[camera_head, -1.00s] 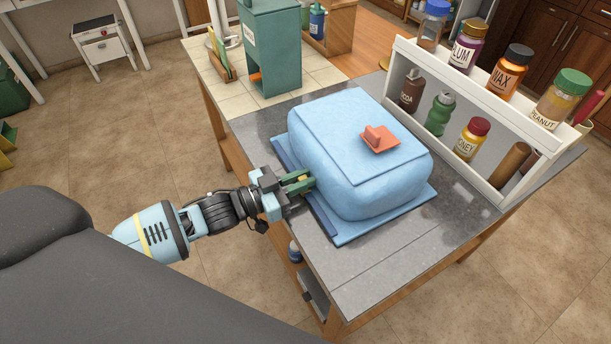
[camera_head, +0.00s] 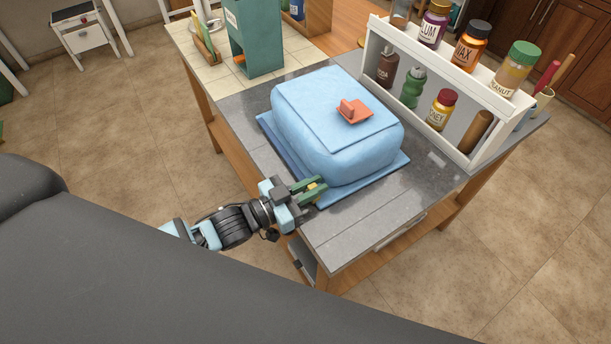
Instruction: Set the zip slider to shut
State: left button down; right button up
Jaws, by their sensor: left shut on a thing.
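A light-blue soft case (camera_head: 365,152) with a coral tab (camera_head: 354,111) on its lid sits on a flat blue mat (camera_head: 398,163) on the grey counter. My left gripper (camera_head: 315,188) is at the case's near lower corner, above the mat's near edge. Its green fingers are shut on a small yellowish piece, which appears to be the zip slider (camera_head: 313,186). The fingers hide most of it. The zip's track cannot be made out. My right gripper is not in view.
A white rack (camera_head: 462,140) with several jars and bottles stands along the right side of the counter. A green dispenser (camera_head: 255,40) stands at the back on a tiled top. The counter (camera_head: 375,222) is clear at the near right.

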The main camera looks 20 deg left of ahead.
pick_arm(q)
jog(key=shift+s+d, duration=0.15)
jog(key=shift+d, duration=0.05)
jog(key=c, duration=1.4)
grip_release()
jog(key=shift+s+a, duration=0.1)
jog(key=shift+a, duration=0.05)
jog(key=v, duration=0.6)
jog(key=shift+f, duration=0.15)
jog(key=shift+b+v, duration=0.3)
jog(key=shift+v, duration=0.45)
jog(key=shift+s, duration=0.1)
